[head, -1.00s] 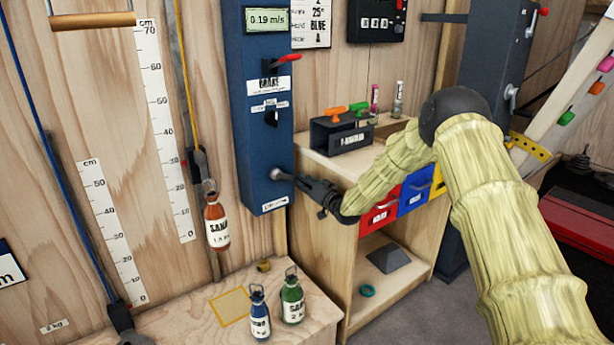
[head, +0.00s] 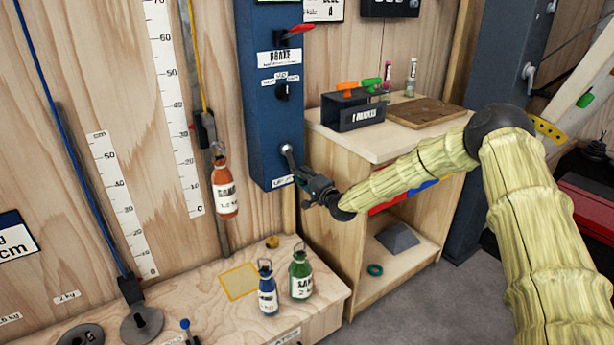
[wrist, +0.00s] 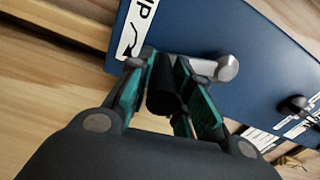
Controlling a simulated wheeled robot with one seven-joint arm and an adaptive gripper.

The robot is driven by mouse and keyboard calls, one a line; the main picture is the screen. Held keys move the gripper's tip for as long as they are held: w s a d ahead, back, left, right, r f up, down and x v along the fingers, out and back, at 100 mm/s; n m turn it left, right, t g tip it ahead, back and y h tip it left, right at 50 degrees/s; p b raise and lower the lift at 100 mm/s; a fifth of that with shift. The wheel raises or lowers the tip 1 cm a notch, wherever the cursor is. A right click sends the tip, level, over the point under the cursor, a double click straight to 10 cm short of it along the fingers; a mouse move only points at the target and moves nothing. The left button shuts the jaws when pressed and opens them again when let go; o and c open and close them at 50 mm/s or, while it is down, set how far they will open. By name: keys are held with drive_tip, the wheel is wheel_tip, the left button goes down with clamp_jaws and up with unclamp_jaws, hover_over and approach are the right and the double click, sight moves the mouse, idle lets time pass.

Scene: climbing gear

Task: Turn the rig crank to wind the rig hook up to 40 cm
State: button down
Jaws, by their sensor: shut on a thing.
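The rig is a tall blue box (head: 270,110) on the wall. Its crank (head: 288,152) sits near the bottom, and the arm points down to the right. My gripper (head: 312,192) is shut on the crank's handle. The wrist view shows the dark grip (wrist: 163,97) between the fingers, beside the metal crank arm (wrist: 215,70). The rig hook (head: 217,150) hangs on a yellow rope from a dark block (head: 205,130) and carries an orange sand bottle (head: 225,190).
A wooden bench (head: 230,325) below holds blue (head: 267,290) and green (head: 300,275) bottles and a yellow-outlined square (head: 239,281). A red brake lever (head: 300,29) and a small black switch (head: 282,92) are above the crank. A wooden cabinet (head: 345,165) stands close right of my gripper.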

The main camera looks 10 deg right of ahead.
drive_tip(key=shift+s+a+f+m+b, duration=0.15)
drive_tip(key=shift+a+m+b, duration=0.05)
drive_tip(key=shift+a+m, duration=0.2)
drive_tip(key=shift+s+a+f+m+b, duration=0.15)
drive_tip(key=shift+a+m, duration=0.1)
drive_tip(key=shift+m, duration=0.25)
drive_tip(key=shift+a+r, duration=0.1)
drive_tip(key=c, duration=1.3)
unclamp_jaws()
drive_tip(key=v, duration=1.2)
